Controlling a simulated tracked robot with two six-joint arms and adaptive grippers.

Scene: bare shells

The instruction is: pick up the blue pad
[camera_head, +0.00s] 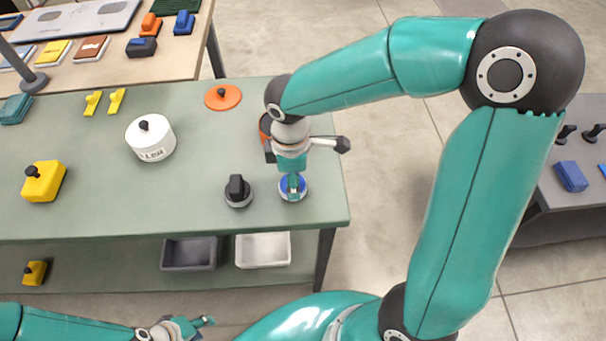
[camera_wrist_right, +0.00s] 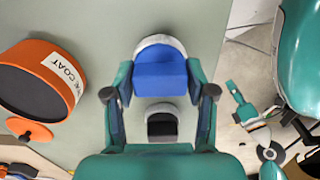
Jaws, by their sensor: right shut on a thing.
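The blue pad (camera_head: 287,184), a blue block with a pale grey rounded base, is at the right front of the green table (camera_head: 190,215). My right gripper (camera_head: 293,183) reaches down onto it from above. In the right wrist view the pad (camera_wrist_right: 160,75) sits between the two teal fingers of my right gripper (camera_wrist_right: 160,95), which is shut on it. I cannot tell whether the pad touches the table. My left gripper (camera_head: 205,328) is low at the picture's bottom edge, open and empty, away from the pad.
A black-handled pad (camera_head: 238,190) stands close to the left of the blue one. An orange tub (camera_wrist_right: 45,80) and an orange lid (camera_head: 222,96) are behind. A white pot (camera_head: 150,138) and a yellow block (camera_head: 43,181) stand further left. Grey (camera_head: 188,253) and white (camera_head: 263,249) bins are below.

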